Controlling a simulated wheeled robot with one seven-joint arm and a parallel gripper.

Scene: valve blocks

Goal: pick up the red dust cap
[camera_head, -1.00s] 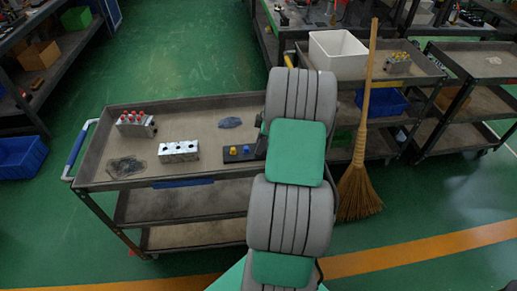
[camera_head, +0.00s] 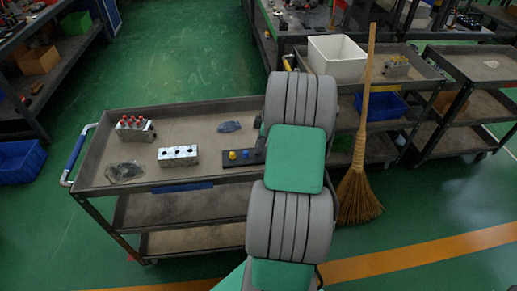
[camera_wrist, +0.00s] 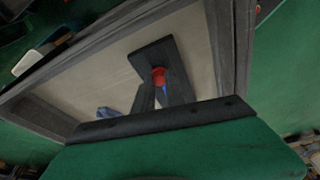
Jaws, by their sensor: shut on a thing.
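The red dust cap (camera_wrist: 158,76) shows in the wrist view between the tips of my gripper's (camera_wrist: 160,80) two dark fingers. The fingers are closed on it. A dark block (camera_wrist: 151,53) lies just beyond the fingertips, and a blue cap (camera_wrist: 165,90) shows partly between the fingers. I cannot tell whether the red cap touches the block. In the head view, the dark block (camera_head: 231,163) sits at the right of the cart top with a yellow cap (camera_head: 233,155) and the blue cap (camera_head: 245,154). My arm hides the gripper and red cap there.
The cart top (camera_head: 205,144) also holds a silver valve block (camera_head: 178,155), another block with red caps (camera_head: 134,128) and two dark bags, one at front left (camera_head: 124,172), one at back (camera_head: 229,127). A broom (camera_head: 360,180) stands right of my arm. A raised rim edges the cart.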

